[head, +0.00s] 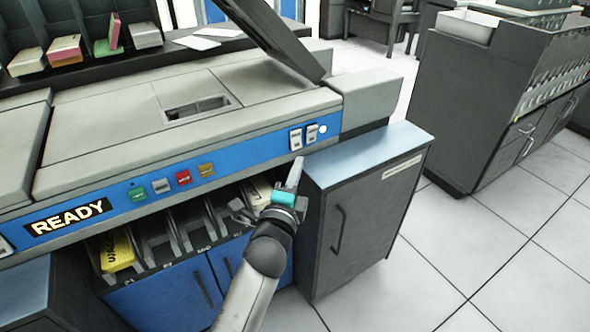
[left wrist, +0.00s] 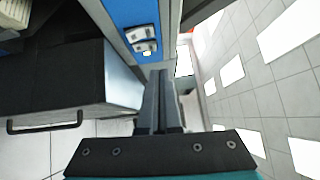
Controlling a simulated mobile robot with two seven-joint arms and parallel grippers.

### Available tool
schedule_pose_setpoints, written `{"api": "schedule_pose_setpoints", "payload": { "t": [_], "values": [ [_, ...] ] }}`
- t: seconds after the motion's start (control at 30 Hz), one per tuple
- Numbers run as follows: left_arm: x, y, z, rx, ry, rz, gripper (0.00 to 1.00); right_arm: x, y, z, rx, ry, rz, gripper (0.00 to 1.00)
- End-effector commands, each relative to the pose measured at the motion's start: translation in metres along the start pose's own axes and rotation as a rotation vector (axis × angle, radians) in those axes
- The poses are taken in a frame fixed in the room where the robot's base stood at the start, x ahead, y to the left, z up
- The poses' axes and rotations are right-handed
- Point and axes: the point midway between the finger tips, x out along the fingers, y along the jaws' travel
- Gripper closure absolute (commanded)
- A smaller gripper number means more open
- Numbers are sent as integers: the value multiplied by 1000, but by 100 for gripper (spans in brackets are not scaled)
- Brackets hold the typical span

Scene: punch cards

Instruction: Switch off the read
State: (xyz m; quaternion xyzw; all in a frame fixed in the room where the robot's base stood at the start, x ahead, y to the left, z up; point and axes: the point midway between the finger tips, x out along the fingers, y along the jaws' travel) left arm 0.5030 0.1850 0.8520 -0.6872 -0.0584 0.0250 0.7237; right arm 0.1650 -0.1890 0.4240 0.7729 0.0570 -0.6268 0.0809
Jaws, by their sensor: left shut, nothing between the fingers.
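In the head view the card reader has a blue front strip with a lit READY sign (head: 69,217). At the strip's right end sit two white rocker switches, the left one (head: 296,139) and the right one (head: 312,133), with a small white round light (head: 323,129) beside them. My left gripper (head: 297,163) is shut and empty, its fingertips just below the switches. I cannot tell whether they touch the panel. In the left wrist view the switches (left wrist: 142,38) are above the shut fingers (left wrist: 160,75). My right gripper is out of view.
Green, white, red and amber buttons (head: 183,177) line the strip. Card pockets below hold a yellow deck (head: 117,252). A grey cabinet with a blue top (head: 365,155) stands right of my left gripper. Tiled floor (head: 480,250) is clear farther right.

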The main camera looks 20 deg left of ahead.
Motion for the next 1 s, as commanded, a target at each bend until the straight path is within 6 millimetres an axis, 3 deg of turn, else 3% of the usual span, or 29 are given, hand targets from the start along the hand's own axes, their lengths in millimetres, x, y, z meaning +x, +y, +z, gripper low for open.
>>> {"api": "schedule_pose_setpoints", "payload": {
  "t": [0.23,0.8,0.9,0.97,1.0],
  "values": [
    [-19,-3,0,-1,0,0,100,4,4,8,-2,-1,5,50],
    [-21,0,-1,-5,2,6,100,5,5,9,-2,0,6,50],
    [-22,19,-5,-47,16,52,100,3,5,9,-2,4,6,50],
    [-26,44,-10,-99,29,109,100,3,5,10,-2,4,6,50],
    [-30,65,-14,-146,38,160,100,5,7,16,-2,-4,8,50]
  ]
}}
